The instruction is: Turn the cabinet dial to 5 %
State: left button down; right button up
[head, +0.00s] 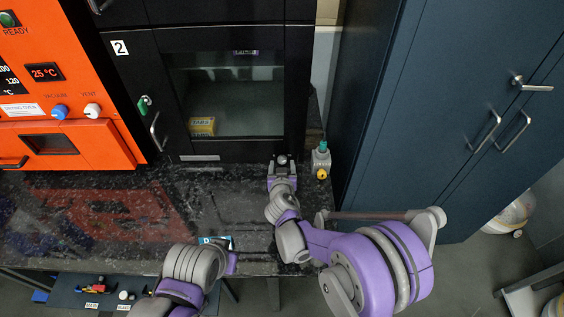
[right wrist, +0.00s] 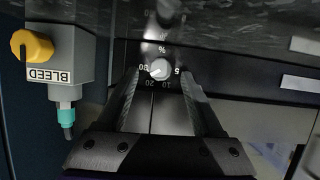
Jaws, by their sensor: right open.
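The cabinet dial (right wrist: 159,69) is a small pale round knob in the right wrist view, with a % sign and numbers around it, a 5 at its right. I cannot tell for sure which number its pointer faces. In the head view the dial (head: 282,160) is at the lower right front of the black cabinet (head: 298,95). My right gripper (head: 281,168) is just in front of it. In the right wrist view the gripper (right wrist: 160,84) is open, its fingers on either side of the dial; contact is not clear. My left arm is low in the head view; its jaws are unclear (head: 233,262).
A grey block labelled BLEED, with a yellow knob (right wrist: 35,46) and teal tip, stands beside my right gripper; this bleed block (head: 321,160) also shows in the head view. An orange oven (head: 110,148) is at left. The dark counter (head: 130,220) is mostly clear. Blue cabinets (head: 400,120) are at right.

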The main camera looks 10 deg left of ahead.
aim_at(282, 160)
jog(key=shift+x, duration=1.1)
grip_shut()
